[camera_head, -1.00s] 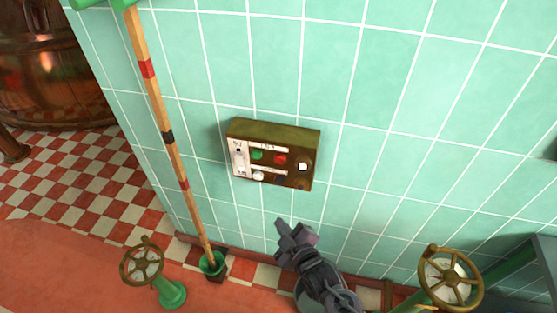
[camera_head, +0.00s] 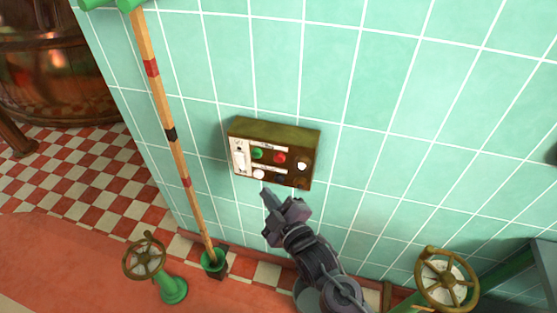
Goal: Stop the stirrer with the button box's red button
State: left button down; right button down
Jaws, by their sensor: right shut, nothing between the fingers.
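The button box (camera_head: 291,134) is a brown-olive box on the green tiled wall. Its face carries a green button (camera_head: 257,154), a red button (camera_head: 280,158), a white button (camera_head: 301,167) and a lower white button (camera_head: 259,174). I see no contact with the red button. My left gripper is not in view. No stirrer can be made out.
Brass handwheels are at lower left (camera_head: 144,256) and lower right (camera_head: 447,280). A copper kettle (camera_head: 50,75) is at upper left. The wall around the box is clear.

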aim_at(280, 169)
jog(key=w+d+b, duration=0.2)
jog(key=w, duration=0.5)
jog(key=shift+w+d, duration=0.2)
jog(key=shift+w, duration=0.15)
jog(key=shift+w, duration=0.1)
dwell(1.7)
jog(key=shift+w+d, duration=0.15)
jog(key=shift+w, duration=0.15)
jog(key=shift+w+d, duration=0.15)
jog(key=shift+w, duration=0.3)
dwell(0.7)
jog(key=shift+s, duration=0.15)
jog(key=shift+s+a+p, duration=0.25)
jog(key=shift+s+p, duration=0.1)
jog(key=shift+s, duration=0.4)
